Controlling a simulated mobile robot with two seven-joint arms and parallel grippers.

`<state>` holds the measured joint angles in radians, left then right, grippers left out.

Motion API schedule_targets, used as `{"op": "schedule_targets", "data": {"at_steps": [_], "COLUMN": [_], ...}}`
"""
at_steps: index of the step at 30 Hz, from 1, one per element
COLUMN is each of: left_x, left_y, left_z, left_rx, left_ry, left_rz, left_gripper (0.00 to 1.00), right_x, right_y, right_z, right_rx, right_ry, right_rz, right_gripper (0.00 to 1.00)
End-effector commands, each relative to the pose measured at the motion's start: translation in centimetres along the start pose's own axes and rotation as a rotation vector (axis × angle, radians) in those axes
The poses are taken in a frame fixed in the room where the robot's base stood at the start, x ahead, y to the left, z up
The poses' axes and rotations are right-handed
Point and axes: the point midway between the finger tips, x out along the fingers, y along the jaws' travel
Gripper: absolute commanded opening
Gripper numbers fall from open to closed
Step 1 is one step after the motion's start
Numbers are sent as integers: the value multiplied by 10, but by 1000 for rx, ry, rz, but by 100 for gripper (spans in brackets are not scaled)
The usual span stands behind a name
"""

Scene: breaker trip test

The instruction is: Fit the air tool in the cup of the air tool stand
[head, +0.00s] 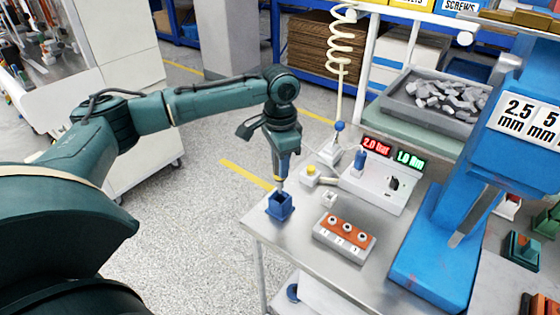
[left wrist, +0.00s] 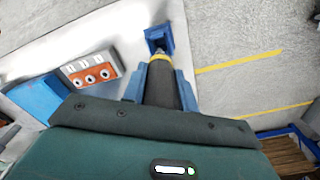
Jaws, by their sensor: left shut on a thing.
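My left gripper (head: 284,160) is shut on the air tool (left wrist: 160,86), a dark tapered body with a yellow ring near its lower end. In the left wrist view the gripper's blue fingers (left wrist: 160,90) stand on both sides of it. In the head view the tool points down, close to upright, and its thin tip is at the mouth of the blue square cup of the air tool stand (head: 279,208). The cup also shows in the left wrist view (left wrist: 158,38), straight beyond the tool. I cannot tell how deep the tip sits. My right gripper is not in view.
The cup stands near the table's left corner (head: 262,232). To its right are a block with three sockets (head: 344,240), a control box with red and green displays (head: 376,188), and a large blue machine (head: 440,245). A coiled hose (head: 341,60) hangs behind.

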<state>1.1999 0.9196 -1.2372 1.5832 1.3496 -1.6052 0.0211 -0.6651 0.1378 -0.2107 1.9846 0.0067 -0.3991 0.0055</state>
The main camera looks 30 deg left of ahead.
Motion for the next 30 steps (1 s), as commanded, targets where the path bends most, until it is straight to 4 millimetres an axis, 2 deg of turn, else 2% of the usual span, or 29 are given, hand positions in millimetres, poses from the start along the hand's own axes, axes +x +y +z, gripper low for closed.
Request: {"op": "schedule_targets", "data": {"at_steps": [30], "left_x": [24], "left_y": [0], "left_z": [0], "left_rx": [0], "left_ry": [2], "left_rz": [1], "left_gripper": [6], "right_x": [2], "right_y": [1], "right_z": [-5], "right_rx": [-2], "right_ry": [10], "right_rz": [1], "right_gripper": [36]}}
